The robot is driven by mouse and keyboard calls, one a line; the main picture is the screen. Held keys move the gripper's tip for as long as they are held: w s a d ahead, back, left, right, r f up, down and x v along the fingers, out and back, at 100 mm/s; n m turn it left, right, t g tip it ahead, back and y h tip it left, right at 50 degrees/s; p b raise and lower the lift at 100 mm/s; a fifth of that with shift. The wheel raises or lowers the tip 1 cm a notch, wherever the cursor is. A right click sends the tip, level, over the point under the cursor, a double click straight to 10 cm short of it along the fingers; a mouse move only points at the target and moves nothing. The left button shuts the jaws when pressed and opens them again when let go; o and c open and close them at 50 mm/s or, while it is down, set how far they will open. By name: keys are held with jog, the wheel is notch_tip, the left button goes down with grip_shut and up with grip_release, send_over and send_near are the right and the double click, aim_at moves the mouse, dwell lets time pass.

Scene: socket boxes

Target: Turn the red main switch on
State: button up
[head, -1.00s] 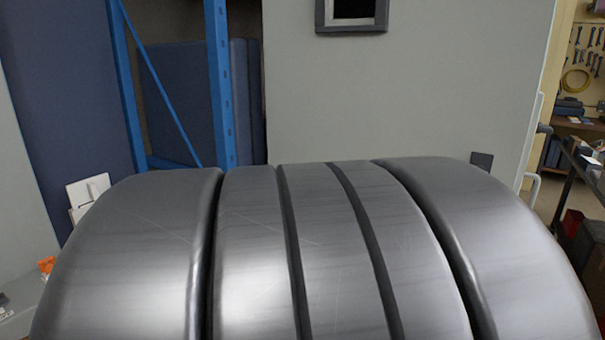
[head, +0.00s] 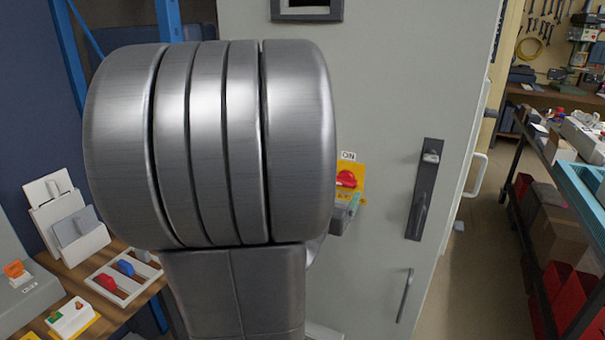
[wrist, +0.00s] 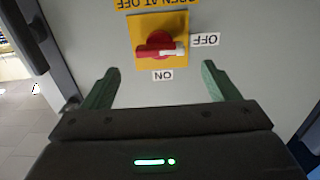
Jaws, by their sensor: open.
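The red main switch (head: 347,179) sits on a yellow plate (head: 360,172) on the grey cabinet door, with an ON label above it. In the wrist view the red knob (wrist: 156,46) lies crosswise, its white-tipped end toward the OFF label (wrist: 206,40). The ON label (wrist: 163,76) appears upside down below the plate there. My gripper (wrist: 163,75) is open, its green fingers apart on either side below the switch, not touching it. In the head view my arm hides most of the gripper; part of it (head: 343,215) shows just below the switch.
The cabinet door (head: 390,80) has a dark handle plate (head: 426,190) right of the switch. A bench at left holds a tray of coloured switches (head: 125,275) and white boxes (head: 70,225). A shelf with red bins stands at right, beyond open floor.

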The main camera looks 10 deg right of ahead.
jog(key=x, duration=0.5)
jog(key=shift+w+d, duration=0.25)
jog(key=shift+w, duration=0.05)
jog(key=c, duration=1)
